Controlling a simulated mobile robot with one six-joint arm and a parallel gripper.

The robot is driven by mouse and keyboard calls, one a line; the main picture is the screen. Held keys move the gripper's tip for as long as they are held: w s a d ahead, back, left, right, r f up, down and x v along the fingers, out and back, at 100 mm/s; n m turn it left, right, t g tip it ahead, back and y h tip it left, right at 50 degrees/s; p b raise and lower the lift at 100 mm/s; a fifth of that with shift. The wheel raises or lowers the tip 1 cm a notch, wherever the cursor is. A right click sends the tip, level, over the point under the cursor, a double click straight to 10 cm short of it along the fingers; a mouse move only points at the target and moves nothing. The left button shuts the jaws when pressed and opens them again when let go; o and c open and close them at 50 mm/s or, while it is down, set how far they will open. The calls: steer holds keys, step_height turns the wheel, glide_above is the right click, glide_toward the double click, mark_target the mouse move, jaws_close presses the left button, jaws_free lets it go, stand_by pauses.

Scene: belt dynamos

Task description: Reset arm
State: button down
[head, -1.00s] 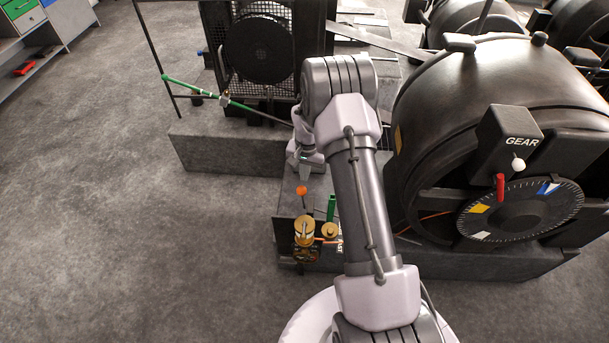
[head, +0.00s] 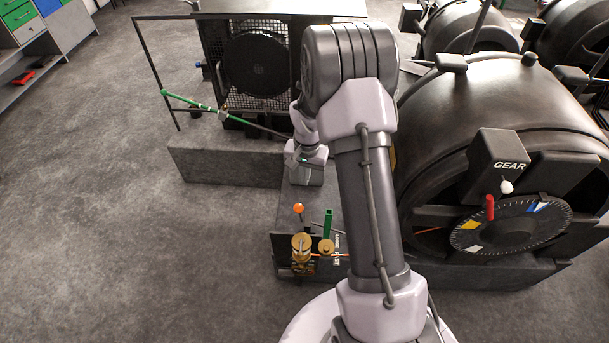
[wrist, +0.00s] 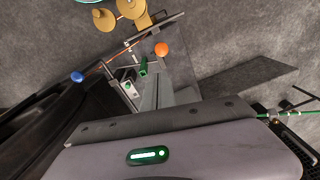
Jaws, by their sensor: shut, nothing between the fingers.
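My arm reaches out from the bottom of the head view, bent at its large grey elbow joint. My gripper (head: 306,176) points down over the grey plinth, behind the small brass device. It shows in the wrist view too, with its grey fingers (wrist: 167,93) together and empty. An orange ball knob (head: 299,207) on a thin stem stands in front of it, apart from it; the knob also shows in the wrist view (wrist: 162,48). A green upright handle (head: 328,222) stands to the knob's right.
Brass cylinders (head: 302,246) sit at the plinth's front corner. A green-ended rod (head: 190,101) slants beside the meshed machine on the left. A big dark dynamo with a GEAR box (head: 497,163) and dial stands close on the right.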

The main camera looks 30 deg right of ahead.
stand_by(0.4)
steer(key=s+a+r+n+t, duration=0.1)
steer(key=s+a+r, duration=0.25)
steer(key=r, duration=0.45)
steer(key=s+a+r+t, duration=0.1)
steer(key=s+a+r, duration=0.1)
steer(key=a+r, duration=0.35)
steer(key=s+a+r+n+t, duration=0.1)
steer(key=s+a+r, duration=0.1)
steer(key=r, duration=0.7)
steer(key=s+a+r+n+t+y, duration=0.1)
steer(key=s+a+r, duration=0.2)
steer(key=s, duration=0.5)
steer(key=s+a+r+n+t+y, duration=0.1)
steer(key=s+a+r, duration=0.3)
steer(key=s, duration=0.4)
steer(key=shift+s+a, duration=0.35)
steer(key=shift+a, duration=0.15)
